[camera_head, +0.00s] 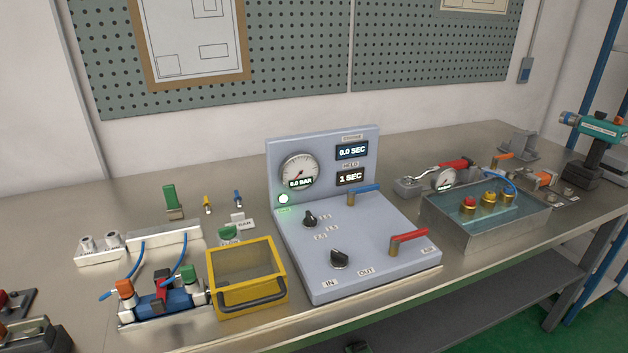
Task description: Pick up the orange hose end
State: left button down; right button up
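An orange, upright, cap-like piece (125,289) stands at the left end of a small metal fixture (165,317) at the front left of the bench. It is the likeliest orange hose end, but I cannot tell for sure. A blue block with a red-and-black part and a green piece (189,273) sit beside it on the fixture. Thin blue hoses (136,262) curve just behind it. Neither of my grippers can be made out in the head view.
A metal tank (485,238) with brass fittings is farther right. Dark red-topped items (14,302) sit at the left edge.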

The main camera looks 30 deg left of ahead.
aim_at(124, 288)
jog(key=u, duration=2.05)
jog(key=l, duration=0.2)
